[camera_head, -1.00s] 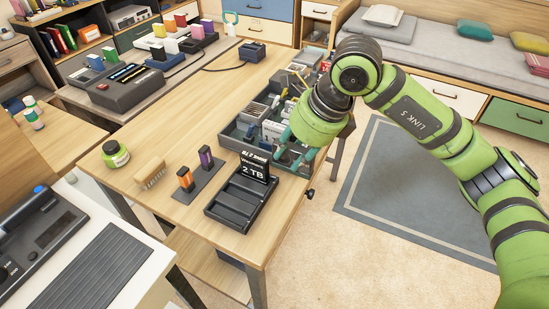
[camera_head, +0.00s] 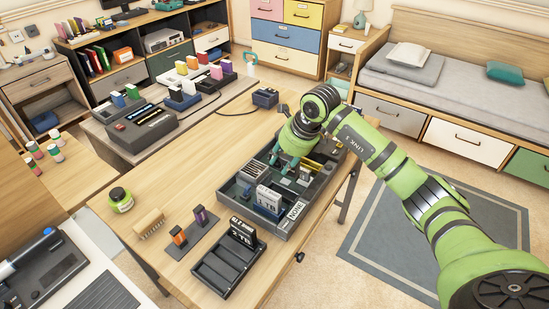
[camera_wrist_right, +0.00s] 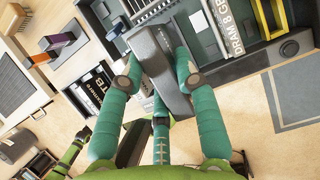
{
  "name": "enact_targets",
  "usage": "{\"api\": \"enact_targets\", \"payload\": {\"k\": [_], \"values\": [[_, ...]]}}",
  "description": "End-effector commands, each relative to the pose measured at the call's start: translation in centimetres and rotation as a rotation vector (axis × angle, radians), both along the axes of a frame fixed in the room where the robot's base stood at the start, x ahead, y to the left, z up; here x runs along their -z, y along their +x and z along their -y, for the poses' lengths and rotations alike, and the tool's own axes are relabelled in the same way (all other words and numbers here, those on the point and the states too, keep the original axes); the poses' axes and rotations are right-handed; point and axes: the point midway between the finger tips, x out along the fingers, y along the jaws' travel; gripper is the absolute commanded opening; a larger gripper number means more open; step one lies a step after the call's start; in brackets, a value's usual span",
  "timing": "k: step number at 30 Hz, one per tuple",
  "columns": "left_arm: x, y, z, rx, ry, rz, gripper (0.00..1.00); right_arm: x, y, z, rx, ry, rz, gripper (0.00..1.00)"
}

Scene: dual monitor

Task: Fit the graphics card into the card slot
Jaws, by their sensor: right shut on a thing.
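My right gripper (camera_head: 286,166) is over the middle of the grey divided tray (camera_head: 300,225) in the head view. In the right wrist view its teal fingers (camera_wrist_right: 158,75) are shut on a long dark grey block (camera_wrist_right: 160,50). I cannot tell for sure whether this block is the graphics card. Its far end reaches over the tray's contents. The card slot cannot be made out clearly. A black holder (camera_head: 215,282) with empty bays stands in front of the tray, with a black card marked 2 TB (camera_head: 243,236) upright at its back.
Orange and purple sticks (camera_head: 178,236) stand in a small rack. The table's middle left is bare.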

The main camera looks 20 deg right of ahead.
Motion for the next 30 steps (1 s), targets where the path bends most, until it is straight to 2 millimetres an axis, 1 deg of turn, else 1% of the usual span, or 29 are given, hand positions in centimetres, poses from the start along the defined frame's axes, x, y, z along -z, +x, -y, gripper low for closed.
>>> {"api": "enact_targets", "payload": {"k": [3,6,11,14,21,30], "values": [[0.0,1.0,-0.7,-0.001,0.008,0.014,0.40,0.0,0.0,0.0,0.000,0.000,0.002,0.00],[0.0,1.5,-1.0,-0.003,0.012,0.022,0.40,-0.1,0.1,0.0,-0.001,0.001,0.003,0.00],[0.2,1.5,-1.1,-0.005,0.013,0.023,0.40,0.0,0.0,0.0,-0.001,-0.002,0.004,0.00],[0.6,1.4,-1.1,-0.005,0.012,0.022,0.40,0.5,0.0,-0.1,0.000,-0.001,0.002,0.00],[2.1,1.0,-0.8,-0.004,0.009,0.016,0.40,2.4,0.0,0.0,0.001,-0.001,0.002,0.00],[4.2,0.9,-0.3,-0.001,0.004,0.016,0.40,5.2,0.0,-0.1,0.001,-0.001,0.002,0.00]]}}
